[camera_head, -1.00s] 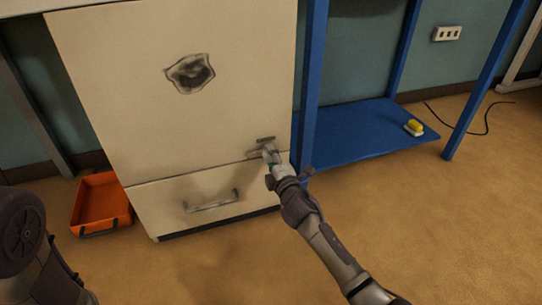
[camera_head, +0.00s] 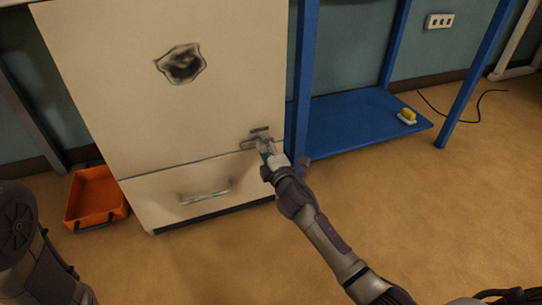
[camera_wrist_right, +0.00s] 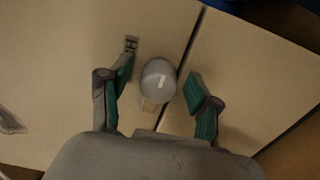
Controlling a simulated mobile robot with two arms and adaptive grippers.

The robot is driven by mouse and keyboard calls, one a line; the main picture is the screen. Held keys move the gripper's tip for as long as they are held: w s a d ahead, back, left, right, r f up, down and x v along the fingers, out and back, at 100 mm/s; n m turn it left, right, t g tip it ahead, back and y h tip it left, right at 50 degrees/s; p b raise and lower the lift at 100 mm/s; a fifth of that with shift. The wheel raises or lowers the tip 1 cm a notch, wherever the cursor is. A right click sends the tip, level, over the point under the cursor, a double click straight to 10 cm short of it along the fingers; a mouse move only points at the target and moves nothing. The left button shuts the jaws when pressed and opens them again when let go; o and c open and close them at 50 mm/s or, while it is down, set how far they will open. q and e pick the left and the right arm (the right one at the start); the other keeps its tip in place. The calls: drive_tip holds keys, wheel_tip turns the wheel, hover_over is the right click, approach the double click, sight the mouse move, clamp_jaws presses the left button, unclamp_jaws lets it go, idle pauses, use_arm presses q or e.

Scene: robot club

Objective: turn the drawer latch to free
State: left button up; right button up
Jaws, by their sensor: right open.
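In the head view the latch area (camera_head: 256,133) is a small grey fitting at the cabinet's lower right, just above the drawer (camera_head: 160,200), partly hidden by my gripper. My right gripper (camera_head: 266,152) is at the latch. In the right wrist view its two green-padded fingers are open, one on each side of the knob, with gaps visible. The drawer front sits flush, with a bar handle (camera_head: 205,194). My left gripper is not in view.
An orange tray (camera_head: 97,190) lies on the floor left of the drawer. A blue shelf frame (camera_head: 345,135) stands close on the right, with a yellow-and-white item (camera_head: 408,115) on it. The cabinet door (camera_head: 120,100) has a dark patch. Floor in front is clear.

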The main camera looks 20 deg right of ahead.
drive_tip(key=s, duration=1.1)
drive_tip(key=shift+s+d, duration=0.25)
